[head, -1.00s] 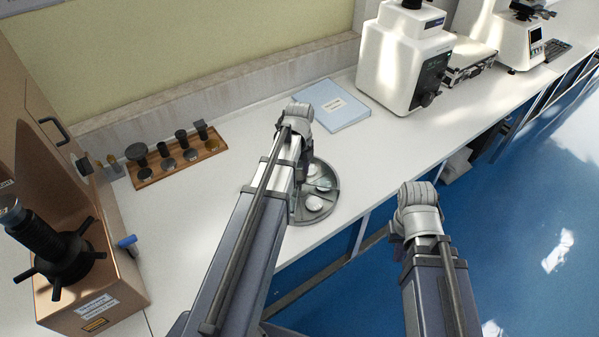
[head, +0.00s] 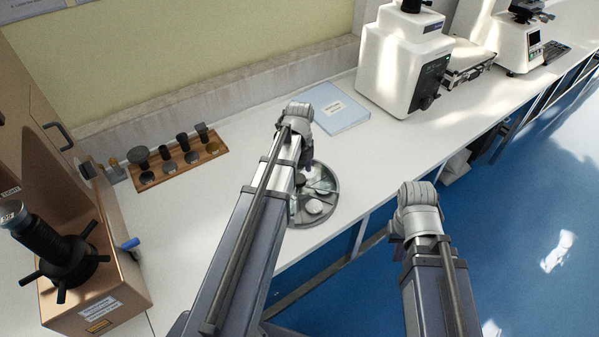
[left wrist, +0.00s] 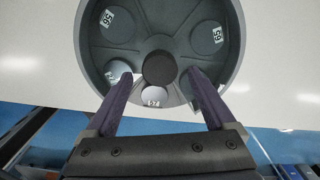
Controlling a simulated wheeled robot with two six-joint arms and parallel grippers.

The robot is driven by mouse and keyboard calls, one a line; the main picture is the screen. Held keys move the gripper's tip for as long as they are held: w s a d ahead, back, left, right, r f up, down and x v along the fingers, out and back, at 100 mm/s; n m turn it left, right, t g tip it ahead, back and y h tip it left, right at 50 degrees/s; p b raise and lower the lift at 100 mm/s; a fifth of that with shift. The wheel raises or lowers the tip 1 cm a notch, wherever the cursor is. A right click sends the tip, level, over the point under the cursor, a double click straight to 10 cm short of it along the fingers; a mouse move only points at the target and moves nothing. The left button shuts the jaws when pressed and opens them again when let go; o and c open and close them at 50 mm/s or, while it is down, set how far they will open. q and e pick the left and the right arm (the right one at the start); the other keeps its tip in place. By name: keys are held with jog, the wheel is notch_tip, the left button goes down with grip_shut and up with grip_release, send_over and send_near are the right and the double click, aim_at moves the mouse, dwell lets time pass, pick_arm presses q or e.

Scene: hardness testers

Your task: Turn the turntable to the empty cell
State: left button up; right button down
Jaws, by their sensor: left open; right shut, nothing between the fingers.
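The turntable (head: 333,210) is a round grey dish on the bench near its front edge, partly hidden behind my left arm in the head view. In the left wrist view the turntable (left wrist: 236,52) holds several round blocks around a dark central hub (left wrist: 159,68). Blocks with number labels sit upper left (left wrist: 117,25), upper right (left wrist: 207,38) and below the hub (left wrist: 153,95). No block shows at the top middle. My left gripper (left wrist: 159,75) is open, its fingers reaching over the dish on either side of the hub. Contact cannot be told. My right gripper is not visible.
A wooden rack (head: 180,163) of dark fittings stands at the back left. A brown tester (head: 125,290) with a black spindle is at the left. A blue-grey folder (head: 338,107) lies behind the turntable, and a white tester (head: 392,65) stands beyond. Blue floor lies right.

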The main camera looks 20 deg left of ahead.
aim_at(299, 178)
pick_arm(q)
notch_tip(299, 178, up, 6)
jog(key=p, duration=0.5)
jog(key=shift+r, duration=0.15)
jog(key=s+d+n, duration=0.7)
jog(key=d+n, duration=0.2)
jog(key=d, duration=0.2)
jog(key=s+d+n+y, duration=0.1)
jog(key=s+d+n, duration=0.6)
jog(key=d, duration=0.4)
jog(key=shift+s+n, duration=0.3)
jog(key=shift+n, duration=0.6)
